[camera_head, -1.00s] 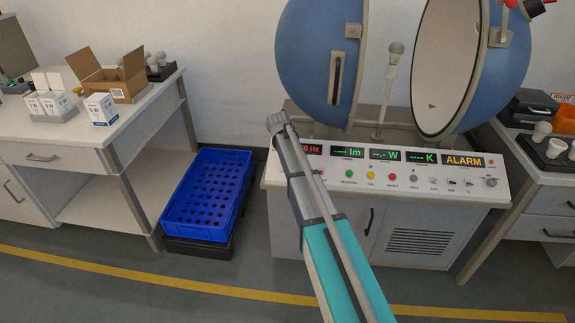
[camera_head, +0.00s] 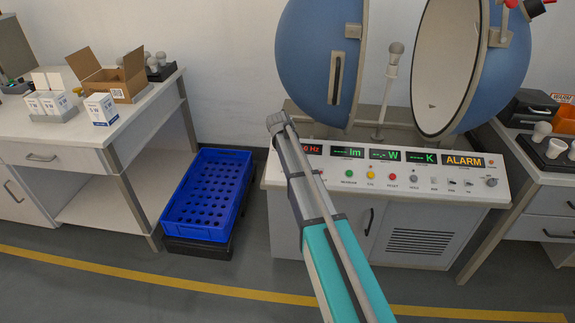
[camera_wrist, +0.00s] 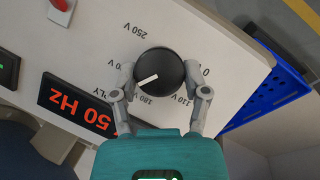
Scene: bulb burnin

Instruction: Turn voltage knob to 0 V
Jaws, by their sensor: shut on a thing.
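The voltage knob (camera_wrist: 159,75) is round and black with a white pointer line. The pointer points to the lower left in the wrist view, between the 180 V label and a partly hidden label ending in 0 V. The 0 mark lies to the right of the knob. My gripper (camera_wrist: 158,77) is shut on the knob, one finger on each side. In the head view my gripper (camera_head: 278,122) is at the left end of the control panel (camera_head: 325,172) and hides the knob.
The panel displays, including a 50 Hz readout (camera_wrist: 78,107) and an orange ALARM sign (camera_head: 463,161), sit right of my gripper. An open blue sphere (camera_head: 315,60) stands behind. A blue crate (camera_head: 170,222) stands left of the panel cabinet. A red switch (camera_wrist: 61,8) is near the wrist view's top left.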

